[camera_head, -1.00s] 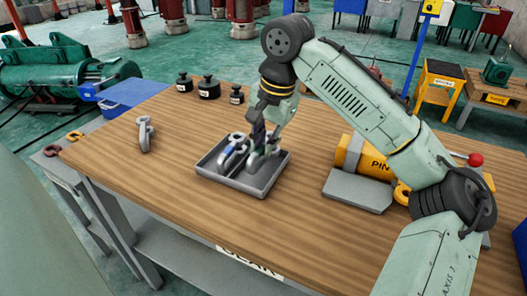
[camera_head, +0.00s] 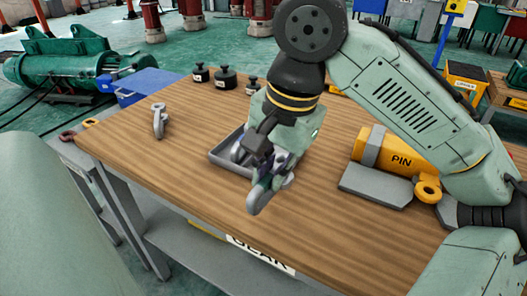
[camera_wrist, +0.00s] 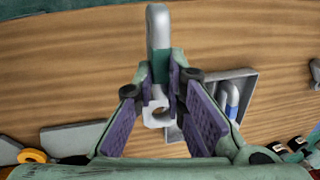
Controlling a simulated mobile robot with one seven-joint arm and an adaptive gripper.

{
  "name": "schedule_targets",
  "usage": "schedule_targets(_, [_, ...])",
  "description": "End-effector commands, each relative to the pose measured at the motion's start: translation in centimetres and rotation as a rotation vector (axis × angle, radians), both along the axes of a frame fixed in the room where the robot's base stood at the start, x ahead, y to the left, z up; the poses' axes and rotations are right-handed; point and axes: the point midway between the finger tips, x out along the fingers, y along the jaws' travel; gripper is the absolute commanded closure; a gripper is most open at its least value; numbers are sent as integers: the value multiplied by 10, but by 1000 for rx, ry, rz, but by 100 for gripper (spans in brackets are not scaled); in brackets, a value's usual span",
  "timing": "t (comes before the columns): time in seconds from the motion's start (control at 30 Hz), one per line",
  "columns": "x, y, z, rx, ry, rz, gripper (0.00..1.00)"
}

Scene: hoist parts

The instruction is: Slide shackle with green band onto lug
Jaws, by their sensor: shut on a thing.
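My gripper (camera_head: 268,166) is shut on the grey shackle with the green band (camera_head: 260,197), above the table in front of the tray. In the wrist view the fingertips (camera_wrist: 166,82) pinch the shackle at its green band (camera_wrist: 160,66). Its rounded bow (camera_wrist: 157,28) points away from the gripper and an eye end (camera_wrist: 156,114) shows between the fingers. A grey upright piece with a ring-like top (camera_head: 159,119) stands on the left of the table; I cannot tell whether it is the lug.
The grey tray (camera_head: 226,161) is partly hidden behind my gripper; a blue-banded shackle (camera_wrist: 232,97) lies in it. Dark weights (camera_head: 225,79) stand at the back edge. A yellow PIN cylinder (camera_head: 397,156) and grey plate (camera_head: 375,187) lie right. The table's front left is clear.

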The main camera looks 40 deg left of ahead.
Motion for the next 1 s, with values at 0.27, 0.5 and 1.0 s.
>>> schedule_targets(0.27, [60, -68, 7, -26, -2, 6, 100])
schedule_targets(0.5, [93, -143, 5, -30, 12, 28, 100])
schedule_targets(1.0, [103, -240, -3, 2, 27, 65, 100])
